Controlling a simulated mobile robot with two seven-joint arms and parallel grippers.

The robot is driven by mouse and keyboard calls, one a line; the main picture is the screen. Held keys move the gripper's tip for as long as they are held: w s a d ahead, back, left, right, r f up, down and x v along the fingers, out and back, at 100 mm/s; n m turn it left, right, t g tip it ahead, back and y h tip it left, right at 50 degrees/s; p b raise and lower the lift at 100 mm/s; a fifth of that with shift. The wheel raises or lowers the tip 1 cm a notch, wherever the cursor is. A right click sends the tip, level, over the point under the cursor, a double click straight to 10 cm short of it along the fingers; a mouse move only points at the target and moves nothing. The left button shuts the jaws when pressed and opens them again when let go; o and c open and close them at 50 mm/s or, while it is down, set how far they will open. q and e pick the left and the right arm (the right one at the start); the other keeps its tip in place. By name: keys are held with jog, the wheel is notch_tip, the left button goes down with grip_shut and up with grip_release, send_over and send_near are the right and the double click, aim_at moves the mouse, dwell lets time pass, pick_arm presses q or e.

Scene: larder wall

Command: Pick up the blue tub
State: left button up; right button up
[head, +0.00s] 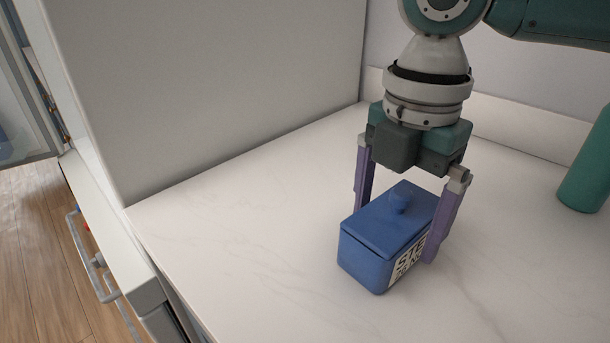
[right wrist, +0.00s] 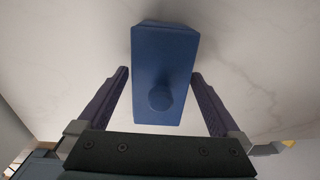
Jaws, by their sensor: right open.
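The blue tub (head: 376,252) stands upright on the white counter, with a lid, a round knob on top and a label with dark letters on its right side. My right gripper (head: 398,225) points down over it, with one purple finger on each side of the tub. In the right wrist view the tub (right wrist: 165,60) lies between the two open fingers (right wrist: 160,98), with a gap on both sides. The knob is at the end nearer the gripper's palm. My left gripper is not in view.
A tall grey panel (head: 215,90) rises at the counter's left and back. A green cylinder (head: 587,170) stands at the right edge. Drawers with a handle (head: 90,260) lie below the left edge. The marble counter (head: 250,210) is clear around the tub.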

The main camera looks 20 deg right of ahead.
jog(key=shift+f, duration=0.85)
jog(key=shift+r, duration=0.1)
grip_shut()
